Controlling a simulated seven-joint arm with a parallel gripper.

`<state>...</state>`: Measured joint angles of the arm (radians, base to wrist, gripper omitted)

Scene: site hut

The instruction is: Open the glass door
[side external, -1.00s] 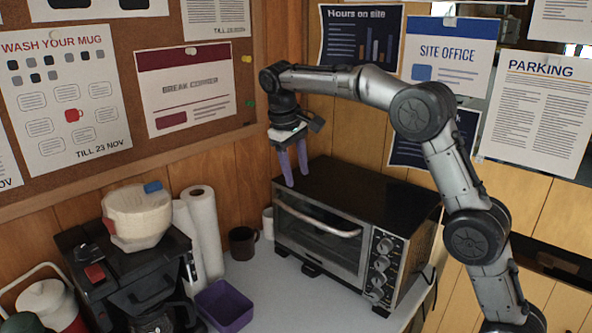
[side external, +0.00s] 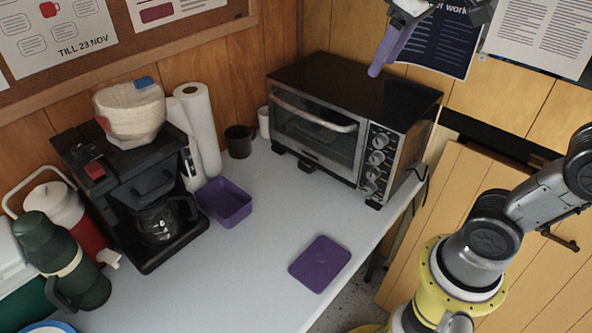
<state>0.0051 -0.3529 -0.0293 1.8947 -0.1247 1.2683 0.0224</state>
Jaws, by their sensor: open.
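The glass door (side external: 312,138) is on the front of a black and steel toaster oven (side external: 395,108), and it is shut. Its curved metal bar handle (side external: 318,117) runs along the upper part of the door. My gripper (side external: 378,66), with purple fingers, is at the top edge of the picture, in front of or above the right part of the oven top. It is apart from the handle and holds nothing that I can see. The fingers overlap in this view, and the gripper's upper part is cut off.
A purple tub (side external: 224,203) and a flat purple piece (side external: 320,263) lie on the grey-white worktop (side external: 250,270). The worktop before the door is clear.

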